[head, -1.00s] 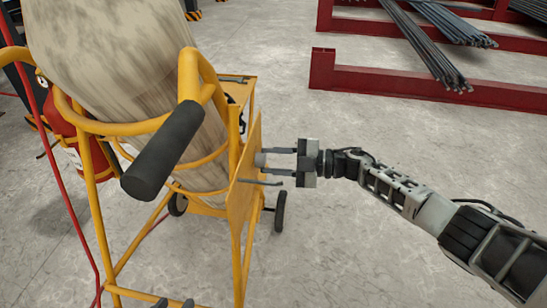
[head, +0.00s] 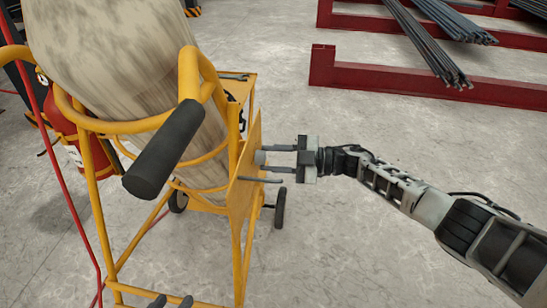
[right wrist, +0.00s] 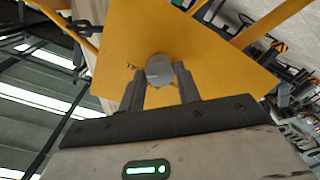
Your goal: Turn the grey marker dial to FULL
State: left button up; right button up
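The grey marker dial (head: 261,157) is a small round knob on a yellow panel (head: 247,178) of the cart. My right gripper (head: 268,159) reaches it from the right, fingers apart, one on each side of the dial. In the right wrist view the dial (right wrist: 159,70) sits between the two fingertips (right wrist: 160,76), with its face towards the camera. Contact with the fingers cannot be made out. Any FULL marking is too small to read.
A yellow frame cart holds a large tilted pale cylinder (head: 105,55). Its black handle grip (head: 165,150) stands in front. A red extinguisher (head: 68,125) is at left. Red racks (head: 430,85) with bars stand behind; the floor at right is clear.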

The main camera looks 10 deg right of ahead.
jog(key=o, duration=0.3)
jog(key=shift+o, duration=0.2)
jog(key=f+v, duration=0.1)
jog(key=v, duration=1.5)
jog(key=shift+r, duration=0.45)
